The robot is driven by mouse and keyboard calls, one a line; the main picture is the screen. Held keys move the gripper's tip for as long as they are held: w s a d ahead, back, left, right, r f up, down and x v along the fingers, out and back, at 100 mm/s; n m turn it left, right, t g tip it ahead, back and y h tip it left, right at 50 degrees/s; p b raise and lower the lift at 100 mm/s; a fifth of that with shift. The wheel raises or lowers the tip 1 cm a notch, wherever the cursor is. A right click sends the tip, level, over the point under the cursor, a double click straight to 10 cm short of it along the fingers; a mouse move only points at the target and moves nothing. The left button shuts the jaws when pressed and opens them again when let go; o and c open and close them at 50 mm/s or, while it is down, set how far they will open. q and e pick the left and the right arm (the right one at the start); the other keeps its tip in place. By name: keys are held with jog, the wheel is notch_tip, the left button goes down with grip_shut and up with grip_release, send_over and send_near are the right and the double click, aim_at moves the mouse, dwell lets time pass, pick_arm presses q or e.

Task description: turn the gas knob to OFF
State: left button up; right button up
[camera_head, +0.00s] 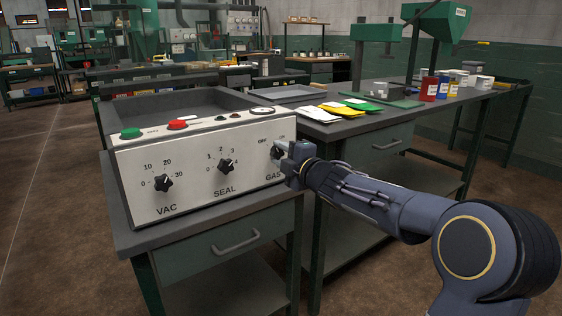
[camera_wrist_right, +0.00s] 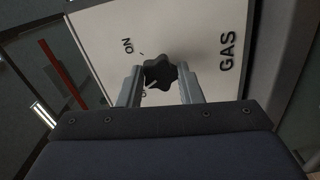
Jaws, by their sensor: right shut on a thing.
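The gas knob (camera_head: 277,153) is a black lobed knob at the right end of the white control panel (camera_head: 192,187), above the word GAS and below OFF and ON marks. My right gripper (camera_head: 290,158) is at this knob and partly hides it in the head view. In the right wrist view the knob (camera_wrist_right: 159,73) sits between the two fingers of my right gripper (camera_wrist_right: 160,85), which is shut on it. A white pointer line on the knob is aimed toward the lower label, which the gripper partly hides; the ON label is at upper left. My left gripper is out of view.
The VAC knob (camera_head: 163,183) and SEAL knob (camera_head: 226,167) are to the left on the same panel. A green button (camera_head: 131,133) and red button (camera_head: 177,125) are on top. A workbench (camera_head: 370,125) with pouches and bottles stands behind on the right.

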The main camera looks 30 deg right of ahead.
jog(key=shift+f+n+b, duration=0.1)
jog(key=shift+n+b, duration=0.55)
jog(key=shift+n, duration=0.85)
jog(key=o, duration=1)
jog(key=s, duration=0.2)
jog(key=s+p, duration=0.1)
jog(key=s, duration=0.4)
jog(key=shift+s+d, duration=0.35)
jog(key=shift+s, duration=0.05)
